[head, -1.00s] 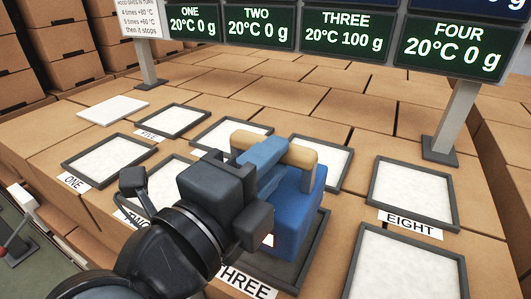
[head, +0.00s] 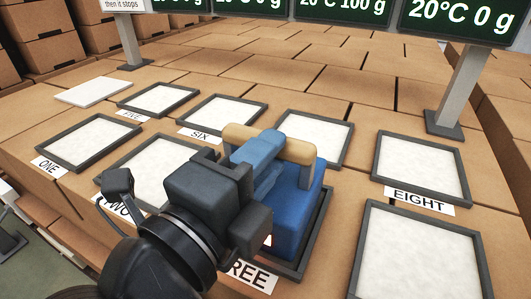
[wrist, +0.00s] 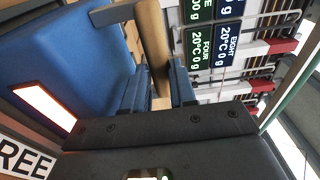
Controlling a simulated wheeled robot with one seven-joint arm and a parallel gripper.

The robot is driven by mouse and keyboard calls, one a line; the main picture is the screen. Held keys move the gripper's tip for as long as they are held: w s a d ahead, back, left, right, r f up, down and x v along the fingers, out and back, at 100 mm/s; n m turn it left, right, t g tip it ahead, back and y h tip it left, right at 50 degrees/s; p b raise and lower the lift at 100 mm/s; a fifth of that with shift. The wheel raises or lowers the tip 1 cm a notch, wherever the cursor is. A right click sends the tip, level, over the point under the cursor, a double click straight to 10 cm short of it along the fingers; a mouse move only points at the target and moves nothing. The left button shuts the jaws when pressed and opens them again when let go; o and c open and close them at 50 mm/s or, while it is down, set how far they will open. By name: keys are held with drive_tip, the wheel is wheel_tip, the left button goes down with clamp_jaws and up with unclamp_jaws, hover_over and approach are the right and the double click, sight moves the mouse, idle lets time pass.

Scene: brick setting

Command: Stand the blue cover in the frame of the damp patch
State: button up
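The blue cover (head: 301,208) is a box with a wooden bar handle (head: 298,150) on grey brackets. It appears upright within the dark frame (head: 319,233) whose label is partly hidden and ends in "REE"; my arm hides much of that frame. I cannot tell whether the cover's base rests on the surface. My gripper (head: 262,158) has its blue fingers on both sides of the handle and looks shut on it. In the wrist view the cover (wrist: 65,55) fills the left, with the handle (wrist: 154,45) between the fingertips (wrist: 160,92). The sign for THREE reads 100 g (head: 345,8).
Other framed white patches lie around: SIX (head: 222,116), EIGHT (head: 420,167), ONE (head: 88,148) and an unlabelled one (head: 420,255) at front right. A white slab (head: 92,91) lies at back left. A sign post (head: 455,90) stands at back right.

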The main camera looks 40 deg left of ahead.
drive_tip(key=o, duration=0.5)
drive_tip(key=shift+c, duration=0.2)
drive_tip(key=s+d+b, duration=0.1)
drive_tip(key=s, duration=1.1)
drive_tip(key=shift+d+r+b, duration=0.15)
drive_tip(key=shift+d+b, duration=0.25)
drive_tip(key=w+d+f+n+t+h, duration=0.2)
drive_tip(key=w+d+t+h, duration=0.15)
drive_tip(key=d, duration=0.95)
drive_tip(key=w+d+f+n+t+h, duration=0.2)
drive_tip(key=d+n+t, duration=0.15)
drive_tip(key=d, duration=1.05)
drive_tip(key=s+d+f+n+g+y, duration=0.1)
drive_tip(key=s+d+f+n+g, duration=0.4)
drive_tip(key=s+f, duration=0.3)
drive_tip(key=s+d+f+n+g+y, duration=0.2)
drive_tip(key=s+d+f+n+g, duration=0.3)
drive_tip(key=f, duration=0.4)
drive_tip(key=s+d+n, duration=0.1)
drive_tip(key=s, duration=0.1)
drive_tip(key=shift+s, duration=0.4)
